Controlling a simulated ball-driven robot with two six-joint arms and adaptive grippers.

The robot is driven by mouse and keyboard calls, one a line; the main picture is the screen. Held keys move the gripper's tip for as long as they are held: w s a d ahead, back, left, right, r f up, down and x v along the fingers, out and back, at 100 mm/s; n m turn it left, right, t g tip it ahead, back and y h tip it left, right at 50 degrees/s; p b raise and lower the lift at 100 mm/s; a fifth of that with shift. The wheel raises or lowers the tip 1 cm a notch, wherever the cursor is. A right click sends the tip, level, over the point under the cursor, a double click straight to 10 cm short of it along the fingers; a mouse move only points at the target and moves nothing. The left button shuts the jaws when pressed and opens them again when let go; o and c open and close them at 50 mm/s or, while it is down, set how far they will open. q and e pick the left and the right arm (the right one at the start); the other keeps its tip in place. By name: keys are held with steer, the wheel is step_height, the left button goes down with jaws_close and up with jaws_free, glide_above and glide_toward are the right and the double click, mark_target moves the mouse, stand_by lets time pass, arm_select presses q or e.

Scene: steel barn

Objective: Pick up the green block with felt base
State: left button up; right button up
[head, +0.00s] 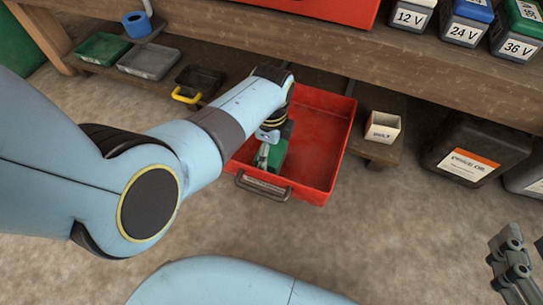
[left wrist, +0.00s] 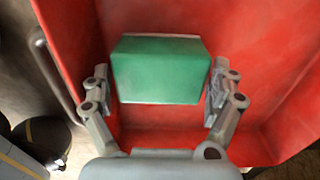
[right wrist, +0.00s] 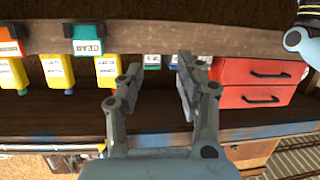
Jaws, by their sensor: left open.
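The green block (left wrist: 160,72) lies inside the open red drawer (left wrist: 265,60). A grey strip shows along the block's far edge in the left wrist view; I cannot tell whether it is the felt. My left gripper (left wrist: 160,92) is open, with one finger on each side of the block and small gaps to it. In the head view the green block (head: 278,156) is partly hidden by my left gripper (head: 264,158), which reaches down into the red drawer (head: 325,130). My right gripper (right wrist: 158,85) is open and empty, facing a shelf; it also shows at the right edge of the head view (head: 512,265).
The drawer's handle (head: 263,187) faces me. A small white box (head: 382,127) stands right of the drawer, and a dark canister (head: 470,150) farther right. Green (head: 103,48), grey (head: 148,61) and black (head: 199,80) trays lie to the left. The bench edge (head: 330,45) runs above.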

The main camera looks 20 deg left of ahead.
arm_select(q)
steer(key=shift+f, duration=0.1)
steer(key=c, duration=0.9)
arm_select(e)
steer(key=shift+w+r+t, duration=0.25)
steer(key=shift+r+t, duration=0.05)
steer(key=shift+r, duration=0.1)
